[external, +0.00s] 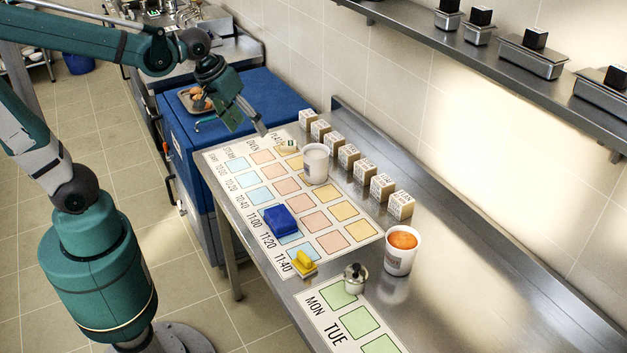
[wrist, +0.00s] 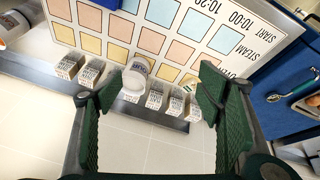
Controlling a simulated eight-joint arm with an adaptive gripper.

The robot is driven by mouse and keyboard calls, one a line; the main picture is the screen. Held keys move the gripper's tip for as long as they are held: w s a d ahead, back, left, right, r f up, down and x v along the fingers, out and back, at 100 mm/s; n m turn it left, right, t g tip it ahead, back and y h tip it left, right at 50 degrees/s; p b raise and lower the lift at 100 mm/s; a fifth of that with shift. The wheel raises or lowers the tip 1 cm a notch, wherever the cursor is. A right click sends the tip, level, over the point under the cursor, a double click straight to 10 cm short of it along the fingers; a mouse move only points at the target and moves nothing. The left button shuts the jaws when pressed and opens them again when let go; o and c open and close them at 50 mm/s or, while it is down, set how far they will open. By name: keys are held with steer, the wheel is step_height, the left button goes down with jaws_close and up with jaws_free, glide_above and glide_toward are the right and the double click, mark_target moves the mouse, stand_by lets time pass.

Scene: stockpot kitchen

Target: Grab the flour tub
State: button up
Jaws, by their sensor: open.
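A white tub with a pale top, which looks like the flour tub (external: 315,163), stands upright on the printed chart near its back edge. In the wrist view the white tub (wrist: 134,82) shows between my fingers, beyond the tips. My gripper (external: 257,126) is open and empty, above and left of the tub in the external view. Its two green fingers are spread wide in the wrist view (wrist: 146,90). A second white tub with orange contents (external: 399,259) stands further right on the steel counter.
Several small labelled boxes (external: 349,158) stand in a row behind the white tub. A blue block (external: 280,221), a yellow item (external: 304,262) and a small metal pot (external: 355,277) are nearer the front. A tray (external: 192,101) sits on the blue cabinet. A shelf hangs above the counter.

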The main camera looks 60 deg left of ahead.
steer(key=w+d+f+n+g+p, duration=0.15)
steer(key=w+n+p, duration=0.3)
steer(key=w, duration=0.65)
steer(key=n+g+p, duration=0.3)
steer(key=n+p, duration=0.1)
steer(key=p, duration=0.3)
glide_above(316, 149)
steer(key=s+d, duration=0.2)
steer(key=d, duration=0.1)
step_height(316, 149, down, 8)
steer(key=f, duration=0.1)
steer(key=shift+d+r, duration=0.2)
steer(key=shift+r, duration=0.05)
steer(key=shift+f, duration=0.15)
steer(key=shift+f, duration=1.15)
steer(key=shift+f, duration=0.1)
steer(key=shift+f, duration=2.5)
